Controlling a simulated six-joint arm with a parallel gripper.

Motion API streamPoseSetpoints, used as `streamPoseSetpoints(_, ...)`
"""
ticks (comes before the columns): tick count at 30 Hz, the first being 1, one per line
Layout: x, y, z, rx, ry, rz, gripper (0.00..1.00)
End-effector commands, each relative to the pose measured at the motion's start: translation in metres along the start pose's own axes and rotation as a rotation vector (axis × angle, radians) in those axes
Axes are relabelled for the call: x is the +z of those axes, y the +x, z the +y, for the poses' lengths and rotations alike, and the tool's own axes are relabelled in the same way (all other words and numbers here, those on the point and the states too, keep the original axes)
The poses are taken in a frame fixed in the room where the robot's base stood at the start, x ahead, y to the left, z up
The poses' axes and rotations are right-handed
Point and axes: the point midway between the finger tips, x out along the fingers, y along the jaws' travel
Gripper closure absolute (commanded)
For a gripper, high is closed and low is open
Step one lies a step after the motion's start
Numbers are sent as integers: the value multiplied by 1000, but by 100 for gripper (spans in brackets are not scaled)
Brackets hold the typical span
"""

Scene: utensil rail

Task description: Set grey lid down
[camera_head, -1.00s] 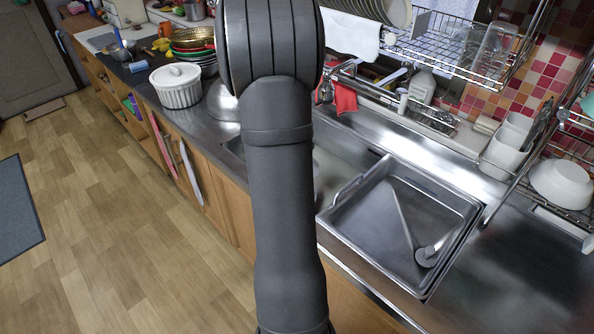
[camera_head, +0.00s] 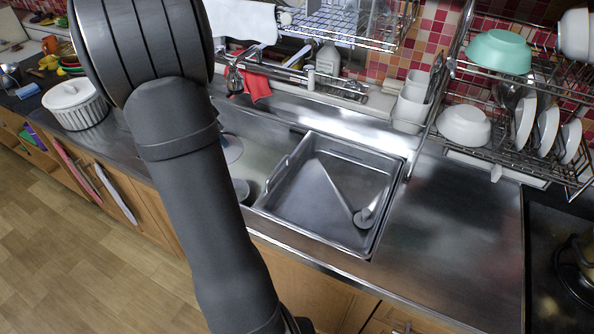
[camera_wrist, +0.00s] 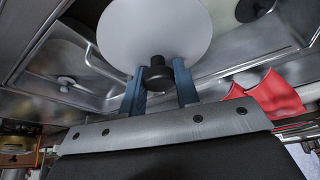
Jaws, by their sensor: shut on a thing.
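The grey lid (camera_wrist: 155,28) is a flat, round, pale grey disc with a black knob (camera_wrist: 157,72) in the wrist view. My gripper (camera_wrist: 160,82) is shut on that knob, with one blue finger on each side. The lid hides part of the sink behind it. In the head view my dark arm covers the gripper. A pale rounded edge (camera_head: 233,149) shows just right of the arm there; I cannot tell if it is the lid.
A metal sink tray (camera_head: 293,200) lies right of my arm, with bare steel counter (camera_head: 450,225) beyond. A red cloth (camera_head: 256,87) hangs on the rail behind. A white ribbed pot (camera_head: 77,108) stands at left. A dish rack (camera_head: 490,140) and stove (camera_head: 560,235) are at right.

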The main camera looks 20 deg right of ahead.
Motion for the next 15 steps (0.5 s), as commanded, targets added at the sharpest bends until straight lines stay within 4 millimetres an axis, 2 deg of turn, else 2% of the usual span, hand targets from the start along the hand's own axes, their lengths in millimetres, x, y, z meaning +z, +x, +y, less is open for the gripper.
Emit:
streamPoseSetpoints(4,-15,8,18,26,61,-2,93)
streamPoseSetpoints(7,-34,19,45,62,151,-5,93)
streamPoseSetpoints(15,-84,52,150,195,475,-11,93)
